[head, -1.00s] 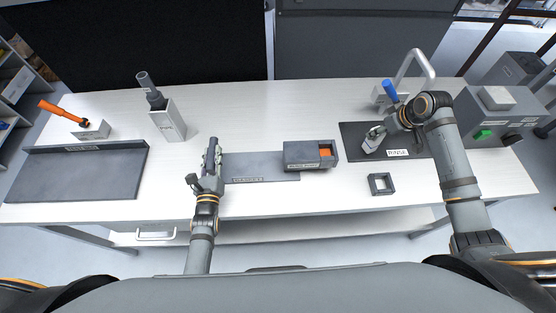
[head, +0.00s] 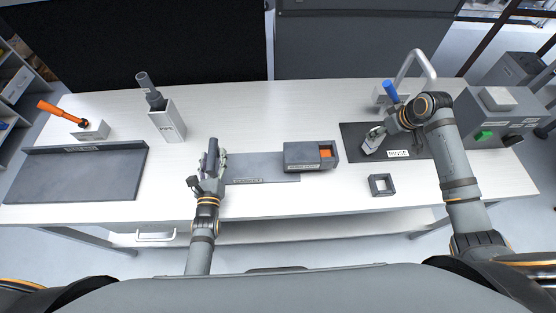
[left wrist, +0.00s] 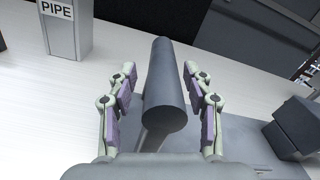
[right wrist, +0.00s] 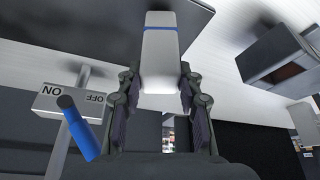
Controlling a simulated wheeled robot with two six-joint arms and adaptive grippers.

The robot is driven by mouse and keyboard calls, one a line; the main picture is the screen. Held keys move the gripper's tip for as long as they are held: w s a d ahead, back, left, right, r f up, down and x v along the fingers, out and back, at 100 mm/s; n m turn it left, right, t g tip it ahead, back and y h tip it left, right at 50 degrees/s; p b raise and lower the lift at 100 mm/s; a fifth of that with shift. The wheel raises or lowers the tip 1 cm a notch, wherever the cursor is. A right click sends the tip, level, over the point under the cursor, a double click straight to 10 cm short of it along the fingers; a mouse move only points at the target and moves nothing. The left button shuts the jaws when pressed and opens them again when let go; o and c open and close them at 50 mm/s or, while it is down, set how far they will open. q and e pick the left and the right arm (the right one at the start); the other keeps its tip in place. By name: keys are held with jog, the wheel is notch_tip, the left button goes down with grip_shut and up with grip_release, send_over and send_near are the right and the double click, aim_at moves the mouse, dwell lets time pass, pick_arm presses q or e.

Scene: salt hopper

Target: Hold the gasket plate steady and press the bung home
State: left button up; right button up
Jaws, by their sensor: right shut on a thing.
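A dark grey cylinder (head: 213,148) stands at the left end of the flat grey plate (head: 275,166), whose front label is too small to read surely. My left gripper (head: 208,170) is open around the cylinder. In the left wrist view the cylinder (left wrist: 165,85) stands between the finger pads with a gap on each side. My right gripper (head: 380,133) is shut on a pale grey block (head: 371,146) with a blue stripe, over the dark mat labelled RINSE (head: 430,148). The block also shows in the right wrist view (right wrist: 160,60). I cannot tell which thing is the bung.
A dark box with an orange part (head: 297,155) stands on the plate's right end. A square dark frame (head: 382,184) lies at the front. A PIPE holder (head: 168,122), an orange-handled tool (head: 62,111) and a blue lever (head: 390,91) stand around. The table's back middle is clear.

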pick_arm(q)
jog(key=shift+r, duration=0.15)
jog(key=shift+s, duration=0.3)
jog(key=s, duration=1.1)
jog(key=shift+s, duration=0.2)
